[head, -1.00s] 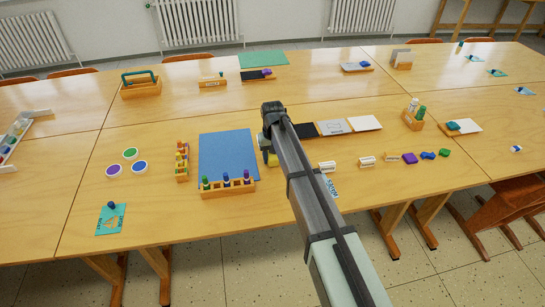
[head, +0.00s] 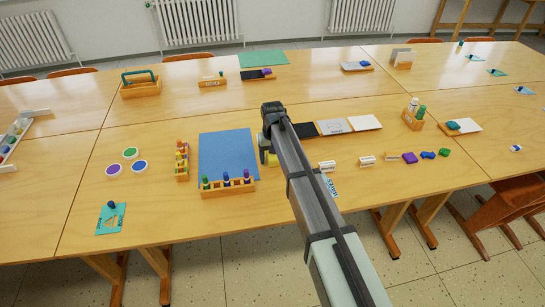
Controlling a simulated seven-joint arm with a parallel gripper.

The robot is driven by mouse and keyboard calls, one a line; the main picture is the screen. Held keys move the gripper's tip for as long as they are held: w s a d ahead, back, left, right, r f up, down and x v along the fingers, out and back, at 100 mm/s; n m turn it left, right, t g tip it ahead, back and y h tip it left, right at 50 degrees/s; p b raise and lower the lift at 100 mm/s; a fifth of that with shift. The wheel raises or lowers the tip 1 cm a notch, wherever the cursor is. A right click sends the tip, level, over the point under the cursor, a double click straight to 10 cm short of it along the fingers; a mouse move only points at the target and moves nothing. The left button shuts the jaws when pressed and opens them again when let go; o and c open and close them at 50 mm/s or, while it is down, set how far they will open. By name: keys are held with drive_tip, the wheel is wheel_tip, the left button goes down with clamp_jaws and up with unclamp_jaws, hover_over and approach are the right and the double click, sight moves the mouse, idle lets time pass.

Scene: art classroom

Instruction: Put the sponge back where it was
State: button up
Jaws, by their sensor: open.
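A small yellow block (head: 275,160), which looks like the sponge, lies on the front table just right of the blue mat. My arm hides part of it. My gripper (head: 264,156) is open and points down at the block's left side. The fingertips are small and partly hidden, so I cannot tell whether they touch it. A black board (head: 305,130) lies behind and to the right of the block, partly covered by my arm.
The blue mat (head: 227,155) has a wooden rack (head: 228,189) of paint bottles at its front edge. Bare table lies behind the mat.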

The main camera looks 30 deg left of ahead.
sight(271, 155)
wheel_tip(271, 155, up, 12)
idle(0.6)
drive_tip(key=shift+o, duration=0.4)
drive_tip(key=shift+o, duration=0.8)
drive_tip(key=shift+s+a, duration=0.2)
drive_tip(key=shift+s, duration=0.05)
drive_tip(key=o, duration=0.3)
drive_tip(key=s+a+r+n, duration=0.1)
drive_tip(key=s+a+r, duration=0.3)
drive_tip(key=s+r, duration=0.1)
drive_tip(key=shift+s, duration=0.35)
drive_tip(key=s+d+r+n, duration=0.2)
drive_tip(key=s+n, duration=0.3)
drive_tip(key=n, duration=0.3)
drive_tip(key=s+d+r+n, duration=0.2)
drive_tip(key=s+r+n, duration=0.15)
drive_tip(key=n, duration=0.55)
drive_tip(key=f, duration=1)
drive_tip(key=shift+s+d+f, duration=0.1)
drive_tip(key=shift+s+f, duration=0.15)
drive_tip(key=shift+f, duration=0.05)
